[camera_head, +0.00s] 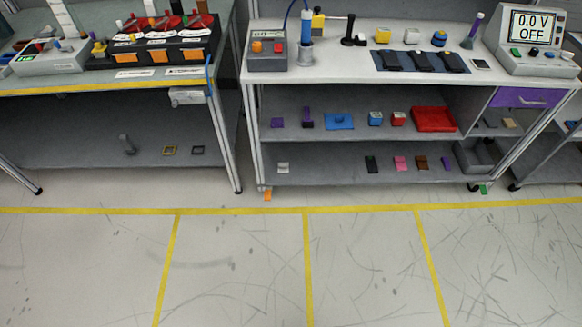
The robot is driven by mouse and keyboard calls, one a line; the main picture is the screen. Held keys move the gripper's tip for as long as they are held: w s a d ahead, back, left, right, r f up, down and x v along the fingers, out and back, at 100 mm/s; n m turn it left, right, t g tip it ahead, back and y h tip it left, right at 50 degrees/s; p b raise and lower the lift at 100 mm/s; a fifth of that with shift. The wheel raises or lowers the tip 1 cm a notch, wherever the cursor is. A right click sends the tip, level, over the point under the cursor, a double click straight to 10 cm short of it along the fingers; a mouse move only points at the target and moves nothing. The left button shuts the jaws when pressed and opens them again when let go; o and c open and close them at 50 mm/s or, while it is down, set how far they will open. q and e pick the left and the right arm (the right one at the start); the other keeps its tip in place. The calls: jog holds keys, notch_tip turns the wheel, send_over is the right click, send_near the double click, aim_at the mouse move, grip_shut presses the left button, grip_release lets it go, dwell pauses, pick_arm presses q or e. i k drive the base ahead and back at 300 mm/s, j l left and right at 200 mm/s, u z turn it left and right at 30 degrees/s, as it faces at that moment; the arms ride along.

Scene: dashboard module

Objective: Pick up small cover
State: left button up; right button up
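I cannot tell for sure which item is the small cover. Several black, flat pieces (422,61) lie on a blue mat (380,65) on top of the right workbench (340,66). Small items on its middle shelf include a blue flat piece with a raised knob (339,121), a purple piece (277,123) and a red tray (433,119). On its lower shelf are a grey-white piece (283,168), a pink piece (400,163) and a brown piece (421,163). Neither of my grippers is in view.
A left workbench (110,85) holds a black rack with orange labels (160,50). A display unit reading "0.0 V OFF" (534,40) stands at the right bench's right end. The floor (240,270) with yellow lines (308,260) in front is clear.

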aim_at(281, 167)
jog(key=u, duration=0.15)
jog(key=z, duration=5.15)
jog(key=u, duration=5.15)
jog(key=i+l+z, duration=0.15)
jog(key=i+l, duration=0.15)
jog(key=i, duration=0.1)
